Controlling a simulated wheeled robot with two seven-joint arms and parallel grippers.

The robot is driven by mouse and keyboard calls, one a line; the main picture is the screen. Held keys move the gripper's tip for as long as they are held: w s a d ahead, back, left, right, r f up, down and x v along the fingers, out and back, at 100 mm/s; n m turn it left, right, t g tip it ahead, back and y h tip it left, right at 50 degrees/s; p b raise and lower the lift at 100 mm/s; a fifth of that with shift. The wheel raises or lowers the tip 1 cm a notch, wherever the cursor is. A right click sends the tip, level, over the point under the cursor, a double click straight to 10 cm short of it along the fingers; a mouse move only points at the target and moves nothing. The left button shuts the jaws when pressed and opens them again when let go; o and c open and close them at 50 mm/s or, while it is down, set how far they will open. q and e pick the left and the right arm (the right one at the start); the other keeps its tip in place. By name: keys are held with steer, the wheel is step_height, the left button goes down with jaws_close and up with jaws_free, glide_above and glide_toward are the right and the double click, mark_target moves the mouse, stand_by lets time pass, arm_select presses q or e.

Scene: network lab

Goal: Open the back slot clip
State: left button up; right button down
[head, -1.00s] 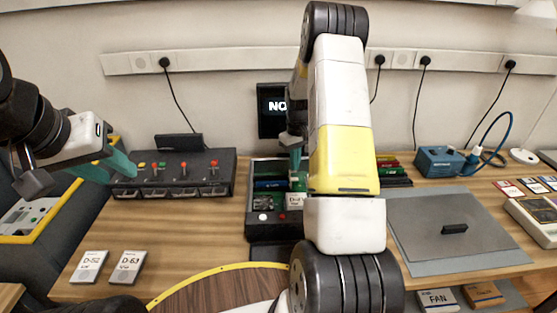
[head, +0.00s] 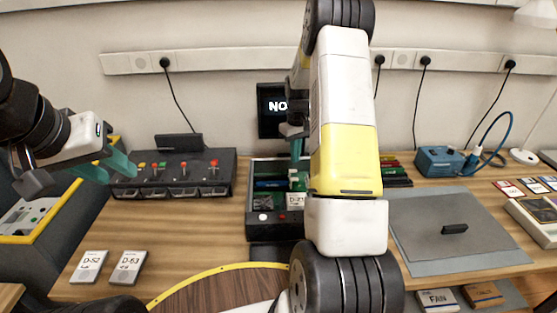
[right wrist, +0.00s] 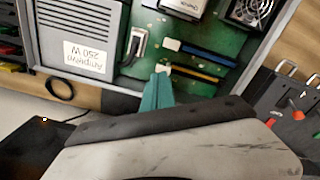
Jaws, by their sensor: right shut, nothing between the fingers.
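The open computer case (head: 250,200) stands on the bench in the middle. In the right wrist view its green board (right wrist: 150,75) carries two long slots. One holds a blue stick (right wrist: 210,55). The other, the back slot (right wrist: 200,76), is dark and yellow and lies nearer the picture's bottom. A small white clip (right wrist: 163,67) sits at its left end. My right gripper (right wrist: 159,80) is shut and empty, its teal fingertips right at this clip. I cannot tell whether they touch. In the head view my arm partly hides it. My left gripper (head: 108,168) is open and empty at the left.
A grey box with coloured switches (head: 180,172) stands left of the case. A grey mat (head: 430,240) with a small black block lies right. A power supply (right wrist: 80,40) and a fan (right wrist: 250,10) flank the board. Two labelled cards lie front left.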

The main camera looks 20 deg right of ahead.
steer(key=shift+r, duration=1.9)
steer(key=s+a+r+t, duration=0.1)
steer(key=s+a+r, duration=0.25)
steer(key=r, duration=0.25)
steer(key=s+a+r+m+t, duration=0.1)
steer(key=s+a+r, duration=0.1)
steer(key=s+r, duration=0.3)
steer(key=s+a+r+t, duration=0.1)
steer(key=s+a+r, duration=0.2)
steer(key=r, duration=0.4)
steer(key=s+a+r+t, duration=0.1)
steer(key=s+a, duration=0.1)
steer(key=s, duration=0.4)
steer(key=s+a+r+m+t+y, duration=0.1)
steer(key=s+a, duration=0.2)
steer(key=s, duration=0.3)
steer(key=s+a+r+t+y, duration=0.1)
steer(key=s+a, duration=0.1)
steer(key=s, duration=0.4)
steer(key=shift+s+a+r, duration=0.35)
steer(key=shift+s+r, duration=0.05)
